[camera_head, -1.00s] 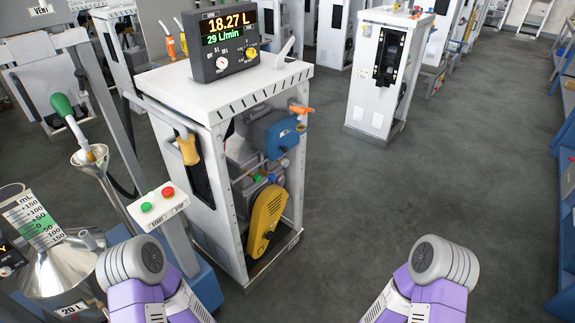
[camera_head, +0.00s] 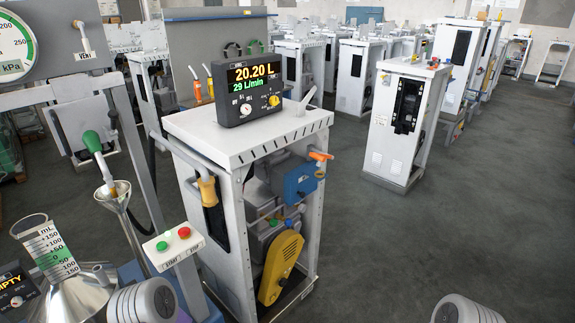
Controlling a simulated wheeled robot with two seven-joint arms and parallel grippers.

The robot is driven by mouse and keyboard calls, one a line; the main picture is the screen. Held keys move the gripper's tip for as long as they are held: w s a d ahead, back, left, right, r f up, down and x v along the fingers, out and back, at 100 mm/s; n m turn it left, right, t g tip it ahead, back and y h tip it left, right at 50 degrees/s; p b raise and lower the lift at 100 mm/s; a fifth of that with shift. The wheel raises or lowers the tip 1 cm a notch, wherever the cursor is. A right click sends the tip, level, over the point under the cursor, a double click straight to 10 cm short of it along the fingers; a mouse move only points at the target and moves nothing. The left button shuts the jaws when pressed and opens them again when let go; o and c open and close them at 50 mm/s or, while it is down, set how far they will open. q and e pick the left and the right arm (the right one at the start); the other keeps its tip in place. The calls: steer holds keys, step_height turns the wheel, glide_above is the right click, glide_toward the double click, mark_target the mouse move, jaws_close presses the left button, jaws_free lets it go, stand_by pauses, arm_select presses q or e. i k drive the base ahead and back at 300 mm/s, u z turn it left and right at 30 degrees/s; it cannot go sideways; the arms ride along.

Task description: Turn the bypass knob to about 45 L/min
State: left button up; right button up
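The open dispenser frame (camera_head: 216,226) stands left of centre, with a black display head (camera_head: 245,92) on top. The display reads 20.20 L and 29 L/min. A white dial and a yellow knob (camera_head: 273,100) sit below the digits. Inside the open frame are a blue box (camera_head: 300,180), a yellow belt guard (camera_head: 280,262) and a small blue knob-like part (camera_head: 301,208). An orange handle (camera_head: 320,156) sticks out at the upper right post. I cannot read which part is the bypass knob. Neither gripper shows; only upper parts of my arms appear at the bottom edge.
A green-handled nozzle (camera_head: 92,142) hangs into a metal funnel (camera_head: 114,194) at left, above a steel measure (camera_head: 75,300). A start/stop button box (camera_head: 173,246) stands beside the frame. Another dispenser (camera_head: 395,125) stands at right. Floor on the right is clear.

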mark_target(302, 207)
steer(key=z, duration=0.4)
steer(key=k, duration=0.95)
steer(key=z, duration=0.75)
steer(key=i, duration=2.15)
steer(key=u, duration=1.8)
steer(key=i, duration=0.8)
steer(key=u, duration=0.85)
